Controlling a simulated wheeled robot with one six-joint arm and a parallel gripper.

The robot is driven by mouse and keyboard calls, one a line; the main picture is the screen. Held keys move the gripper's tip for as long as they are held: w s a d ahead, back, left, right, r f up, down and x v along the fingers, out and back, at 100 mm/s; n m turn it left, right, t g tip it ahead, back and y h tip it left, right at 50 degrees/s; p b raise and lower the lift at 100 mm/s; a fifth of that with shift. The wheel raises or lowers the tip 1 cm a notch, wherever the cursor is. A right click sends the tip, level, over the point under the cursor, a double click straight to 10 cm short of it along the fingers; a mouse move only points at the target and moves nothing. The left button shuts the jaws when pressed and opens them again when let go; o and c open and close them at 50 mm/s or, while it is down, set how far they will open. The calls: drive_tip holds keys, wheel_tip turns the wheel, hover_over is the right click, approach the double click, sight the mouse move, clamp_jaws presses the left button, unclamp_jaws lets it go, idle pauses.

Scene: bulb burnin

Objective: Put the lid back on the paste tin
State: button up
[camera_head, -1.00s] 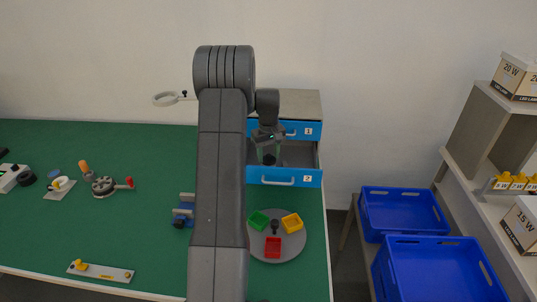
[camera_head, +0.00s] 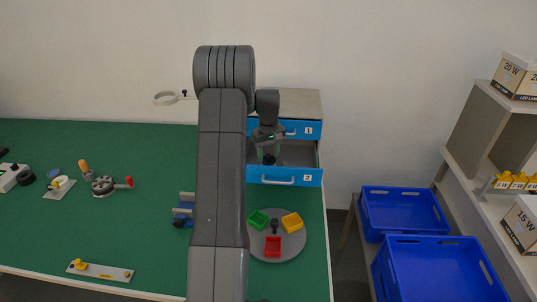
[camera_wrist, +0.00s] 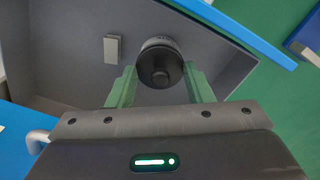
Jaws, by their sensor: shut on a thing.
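A cylindrical body with faint print, apparently the paste tin (camera_wrist: 158,42), shows just behind the lid in the wrist view. I cannot tell whether the lid is seated on it. In the head view my gripper (camera_head: 268,157) points down into the open drawer 2 (camera_head: 284,176), and the dark piece is small between its fingers.
A small grey block (camera_wrist: 112,49) lies in the drawer. Closed drawer 1 (camera_head: 305,130) is above. A round grey tray (camera_head: 290,252) with green, yellow and red bins stands in front. Blue crates (camera_head: 402,212) are at the right. Assorted parts lie on the green table (camera_head: 130,230).

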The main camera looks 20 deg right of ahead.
drive_tip(key=o, duration=1.5)
drive_tip(key=shift+r, duration=0.15)
drive_tip(key=shift+r+p, duration=2.15)
drive_tip(key=shift+r, duration=1.25)
clamp_jaws()
